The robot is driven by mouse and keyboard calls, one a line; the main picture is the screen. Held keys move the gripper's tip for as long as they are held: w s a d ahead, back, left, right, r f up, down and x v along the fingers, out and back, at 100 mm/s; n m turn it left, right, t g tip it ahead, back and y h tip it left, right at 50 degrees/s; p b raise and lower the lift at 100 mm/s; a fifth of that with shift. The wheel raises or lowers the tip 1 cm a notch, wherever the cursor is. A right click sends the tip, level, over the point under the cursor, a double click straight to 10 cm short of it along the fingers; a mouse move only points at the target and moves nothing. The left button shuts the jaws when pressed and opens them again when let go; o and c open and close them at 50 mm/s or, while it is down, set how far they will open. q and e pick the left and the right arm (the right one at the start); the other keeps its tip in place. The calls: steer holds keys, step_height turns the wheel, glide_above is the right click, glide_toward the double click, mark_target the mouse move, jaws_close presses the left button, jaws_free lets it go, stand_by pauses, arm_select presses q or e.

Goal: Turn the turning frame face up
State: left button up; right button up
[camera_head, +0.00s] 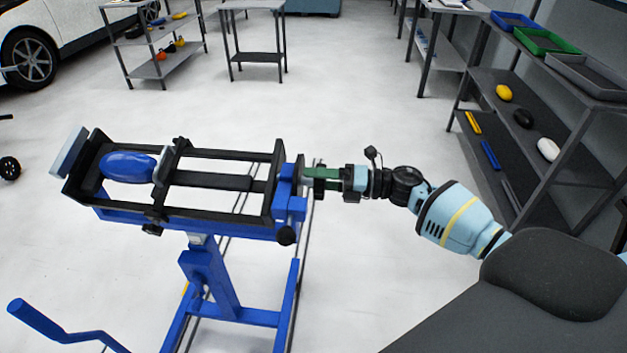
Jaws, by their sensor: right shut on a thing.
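The turning frame (222,184) is a long black rectangular frame on a blue stand (207,270), left of the middle. A blue glossy oval part (127,166) sits in its left end, next to a grey clamp piece. My right gripper (312,180) reaches in from the right and is shut at the frame's right end, by the blue end block (290,200). What exactly lies between its fingers is too small to tell, but it appears to be the frame's end fitting. My left gripper is not in view.
A blue crank-like bar (65,332) shows at the lower left. Shelves (545,130) with trays and several small items stand at the right. More shelving (158,50), a table (255,55) and a white car (45,40) are behind. The floor between is clear.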

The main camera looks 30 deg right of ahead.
steer(key=shift+m, duration=0.9)
steer(key=shift+m+p, duration=0.3)
steer(key=shift+m, duration=0.5)
steer(key=shift+f+m, duration=0.1)
steer(key=shift+m, duration=0.3)
steer(key=o, duration=1.4)
steer(key=shift+d, duration=0.1)
